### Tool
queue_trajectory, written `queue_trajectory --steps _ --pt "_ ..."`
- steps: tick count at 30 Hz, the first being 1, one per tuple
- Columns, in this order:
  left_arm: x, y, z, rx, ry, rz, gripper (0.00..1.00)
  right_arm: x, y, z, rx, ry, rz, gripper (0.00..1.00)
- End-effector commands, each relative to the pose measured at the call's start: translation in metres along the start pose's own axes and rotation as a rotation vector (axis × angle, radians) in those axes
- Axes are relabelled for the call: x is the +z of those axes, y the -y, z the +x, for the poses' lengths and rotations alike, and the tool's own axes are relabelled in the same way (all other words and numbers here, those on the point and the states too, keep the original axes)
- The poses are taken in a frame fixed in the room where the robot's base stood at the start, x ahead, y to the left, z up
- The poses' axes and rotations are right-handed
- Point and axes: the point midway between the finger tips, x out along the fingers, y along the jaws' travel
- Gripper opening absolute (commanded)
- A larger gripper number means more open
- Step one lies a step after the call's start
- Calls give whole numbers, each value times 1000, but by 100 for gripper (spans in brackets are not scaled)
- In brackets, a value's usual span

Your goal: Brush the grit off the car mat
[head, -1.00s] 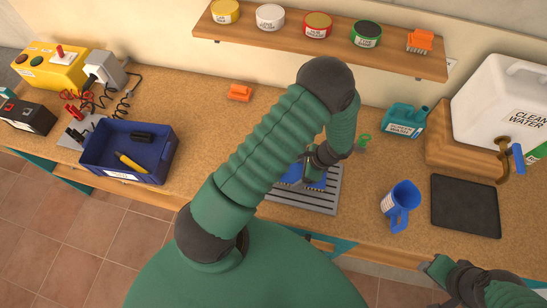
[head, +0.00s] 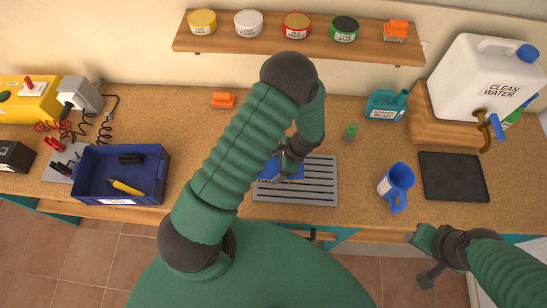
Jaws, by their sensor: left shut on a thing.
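A grey ribbed mat (head: 322,197) with dark grooves lies flat on the worktop near its front edge. I take it to be the car mat; no grit can be made out at this size. My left gripper (head: 287,168) is over the mat's back left part, shut on a blue thing (head: 270,172), probably a brush. The forearm and gripper hide part of it, and I cannot see whether it touches the mat. My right gripper (head: 428,252) is low at the right, in front of the worktop edge and away from the mat. Its jaw opening is unclear.
A blue jug (head: 397,184) and a black flat square (head: 453,177) are right of the mat, with a white water container (head: 490,85) behind. A blue bin (head: 92,190) stands left. An orange brush-like item (head: 223,100) and small green item (head: 351,131) lie behind.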

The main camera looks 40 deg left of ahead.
Motion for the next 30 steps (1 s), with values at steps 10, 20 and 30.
queue_trajectory --steps 10,20,30 --pt "12 -1 -34 1 0 -2 40 -7 0 -29 0 0 0 45" --pt "15 -2 -48 2 0 -3 40 -9 0 -39 0 0 0 45" --pt "15 -2 -47 1 -1 -3 40 -9 0 -38 0 0 0 45"
